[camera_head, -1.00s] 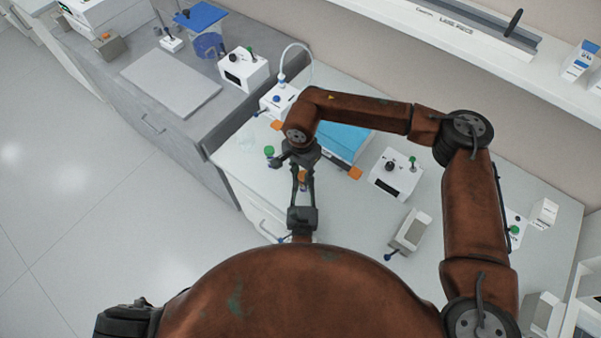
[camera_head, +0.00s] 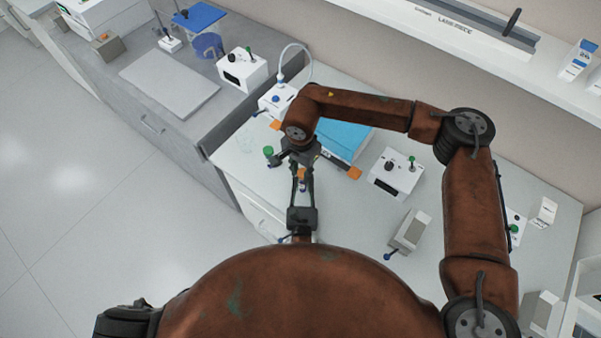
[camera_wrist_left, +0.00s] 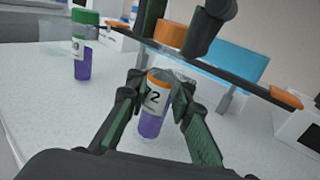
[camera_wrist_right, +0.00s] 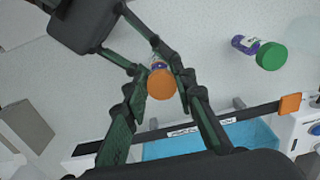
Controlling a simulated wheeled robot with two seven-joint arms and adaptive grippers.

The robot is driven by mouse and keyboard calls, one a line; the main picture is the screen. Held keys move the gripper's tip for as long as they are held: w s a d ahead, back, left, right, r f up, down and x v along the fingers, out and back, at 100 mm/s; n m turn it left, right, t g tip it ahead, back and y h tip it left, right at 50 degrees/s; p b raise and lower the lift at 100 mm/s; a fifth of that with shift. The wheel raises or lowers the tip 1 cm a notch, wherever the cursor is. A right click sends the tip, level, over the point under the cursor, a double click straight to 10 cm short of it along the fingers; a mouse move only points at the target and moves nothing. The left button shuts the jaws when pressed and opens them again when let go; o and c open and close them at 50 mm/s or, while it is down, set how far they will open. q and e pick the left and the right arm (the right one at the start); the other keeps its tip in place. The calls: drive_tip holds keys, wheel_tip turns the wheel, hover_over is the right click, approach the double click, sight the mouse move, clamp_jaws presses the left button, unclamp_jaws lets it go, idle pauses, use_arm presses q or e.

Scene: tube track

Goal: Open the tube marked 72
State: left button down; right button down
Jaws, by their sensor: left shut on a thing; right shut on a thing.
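The tube (camera_wrist_left: 152,112) has a white label with an orange band; a 2 is readable, its other digit partly hidden. It stands roughly upright, with purple below the label. My left gripper (camera_wrist_left: 156,98) is shut on its body; it also shows in the head view (camera_head: 301,182). My right gripper (camera_wrist_right: 160,90) reaches down from above and is shut on the orange cap (camera_wrist_right: 162,83). In the left wrist view the cap (camera_wrist_left: 170,33) is above the tube, with a gap between them. The tube's opening is not clearly visible.
A green-capped tube (camera_wrist_right: 257,48) stands close by on the pale bench (camera_head: 235,160). A blue tray (camera_head: 347,140) with orange corners lies behind the grippers. A white box with knobs (camera_head: 397,173) and a grey block (camera_head: 410,232) stand to the right.

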sight(301, 175)
drive_tip(key=shift+r, duration=0.65)
drive_tip(key=shift+r, duration=0.1)
drive_tip(key=shift+r, duration=1.9)
use_arm(q)
drive_tip(key=c, duration=1.6)
unclamp_jaws()
drive_tip(key=s, duration=1.2)
drive_tip(key=shift+a, duration=0.15)
